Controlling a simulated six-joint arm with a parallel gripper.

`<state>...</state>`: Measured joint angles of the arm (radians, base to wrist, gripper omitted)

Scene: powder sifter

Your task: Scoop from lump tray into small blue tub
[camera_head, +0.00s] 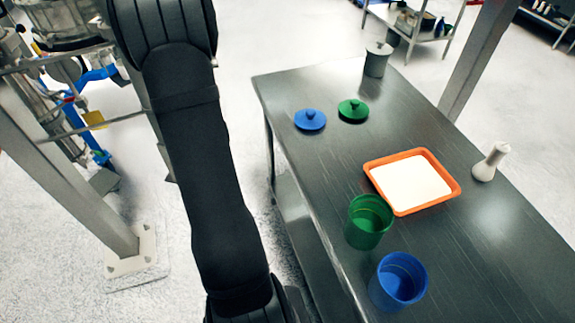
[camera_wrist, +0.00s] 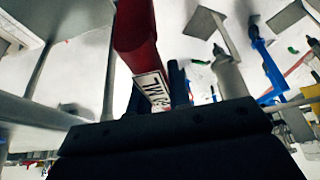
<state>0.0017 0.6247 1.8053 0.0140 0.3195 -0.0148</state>
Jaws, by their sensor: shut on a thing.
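The orange tray (camera_head: 450,194) lies flat on the table and holds white material; I cannot make out lumps. The blue tub (camera_head: 386,295) stands upright and open near the table's front edge, its inside looking empty. In the wrist view my gripper (camera_wrist: 160,96) is shut on a red tool (camera_wrist: 134,28) with a white label. Only part of this tool shows, so I cannot tell its scoop end or what it carries. In the head view my gripper is out of frame, and neither tray nor tub shows in the wrist view.
A green tub (camera_head: 362,232) stands between the tray and the blue tub. Blue (camera_head: 310,120) and green (camera_head: 352,110) lids lie farther back, near a grey canister (camera_head: 376,62). A white pestle-like object (camera_head: 490,163) stands right of the tray. A metal post (camera_head: 478,65) rises behind the table.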

